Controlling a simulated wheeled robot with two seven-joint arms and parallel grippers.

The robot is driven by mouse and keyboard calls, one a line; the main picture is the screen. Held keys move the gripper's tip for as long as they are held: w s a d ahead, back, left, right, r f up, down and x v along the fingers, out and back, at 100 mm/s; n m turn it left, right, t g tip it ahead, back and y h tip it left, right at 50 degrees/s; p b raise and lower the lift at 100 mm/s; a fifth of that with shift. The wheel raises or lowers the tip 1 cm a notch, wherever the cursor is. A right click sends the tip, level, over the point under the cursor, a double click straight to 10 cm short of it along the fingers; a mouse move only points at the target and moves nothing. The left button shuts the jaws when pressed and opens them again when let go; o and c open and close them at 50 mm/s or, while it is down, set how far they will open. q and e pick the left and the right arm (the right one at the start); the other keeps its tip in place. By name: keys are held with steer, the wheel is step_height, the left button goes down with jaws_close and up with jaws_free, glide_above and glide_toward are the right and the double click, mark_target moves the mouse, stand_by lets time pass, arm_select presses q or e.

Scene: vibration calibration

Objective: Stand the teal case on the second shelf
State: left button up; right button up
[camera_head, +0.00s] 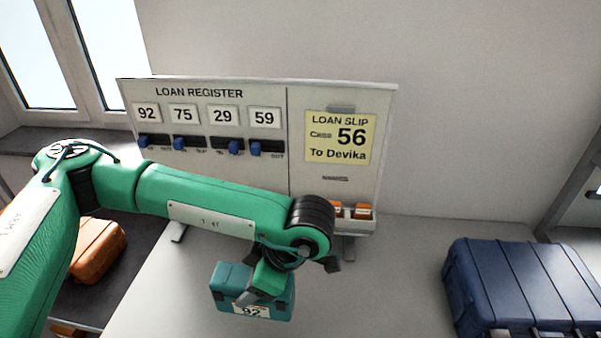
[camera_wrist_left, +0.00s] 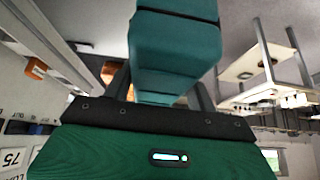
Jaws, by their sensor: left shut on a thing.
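The teal case (camera_head: 226,279) is in the middle of the head view, with a white label reading 92 on its lower front. My left gripper (camera_head: 266,285) is shut on it from above and holds it in front of the loan register board. The case also fills the top middle of the left wrist view (camera_wrist_left: 175,50), between the two fingers. I cannot tell from the head view whether the case touches the grey surface below. The second shelf cannot be made out for certain. My right gripper is not in view.
The loan register board (camera_head: 215,190) stands behind my left arm, with numbers 92, 75, 29, 59 and a yellow slip (camera_head: 339,137) reading Case 56, To Devika. A navy case (camera_head: 520,285) stands at right, an orange case (camera_head: 97,250) at left. Grey table (camera_head: 390,290) between is clear.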

arm_select(q)
steer(key=shift+w+a+f+m, duration=0.15)
steer(key=shift+w+a+m, duration=0.05)
steer(key=shift+a+m, duration=0.1)
steer(key=w+a+m+t+h, duration=0.6)
steer(key=a+m, duration=0.2)
steer(key=m, duration=0.8)
steer(key=shift+w+a+f+m+h, duration=0.15)
steer(key=shift+w+f+m+h, duration=0.15)
steer(key=shift+f+m, duration=0.15)
steer(key=shift+s, duration=0.1)
